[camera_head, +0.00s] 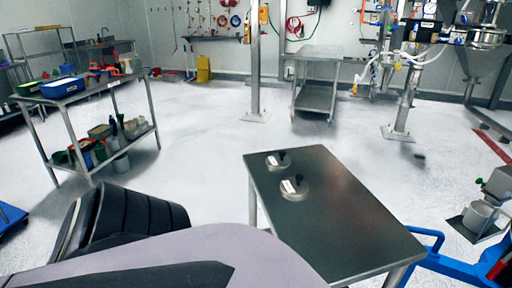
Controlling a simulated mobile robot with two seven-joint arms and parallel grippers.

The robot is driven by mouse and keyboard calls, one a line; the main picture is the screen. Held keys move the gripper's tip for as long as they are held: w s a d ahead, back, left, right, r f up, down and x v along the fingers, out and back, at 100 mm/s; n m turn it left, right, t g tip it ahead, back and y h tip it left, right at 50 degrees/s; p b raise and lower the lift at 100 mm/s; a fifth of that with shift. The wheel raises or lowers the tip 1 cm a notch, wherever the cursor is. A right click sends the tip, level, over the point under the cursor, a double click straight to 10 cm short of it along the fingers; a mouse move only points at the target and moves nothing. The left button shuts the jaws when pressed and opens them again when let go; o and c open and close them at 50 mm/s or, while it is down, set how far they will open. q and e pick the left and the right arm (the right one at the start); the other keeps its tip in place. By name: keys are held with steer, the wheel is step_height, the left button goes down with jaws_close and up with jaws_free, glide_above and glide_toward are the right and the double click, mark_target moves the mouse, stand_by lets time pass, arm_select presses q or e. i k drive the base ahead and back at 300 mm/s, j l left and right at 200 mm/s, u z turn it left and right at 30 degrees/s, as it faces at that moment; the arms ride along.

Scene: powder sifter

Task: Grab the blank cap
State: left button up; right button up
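Two round metal caps with dark knobs sit on the near steel table (335,215), towards its far left corner. The farther cap (278,162) is close to the table's far edge. The nearer cap (295,190) sits just in front of it, slightly to the right. Each has a small pale mark near its knob. I cannot tell from here which one is the blank cap. A large part of my own arm fills the lower left foreground, left of the table. Neither gripper's fingers show in this view.
A blue-framed cart (455,265) stands against the table's right side. A shelf table (85,93) with bins is at the left. Another steel table (320,52) and a post (255,60) stand at the back. The floor between is clear.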

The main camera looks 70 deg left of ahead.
mark_target(280, 161)
steer(key=u, duration=1.3)
steer(key=j+u, duration=0.15)
steer(key=j, duration=0.15)
steer(key=i+j+u, duration=0.2)
steer(key=k+j, duration=0.1)
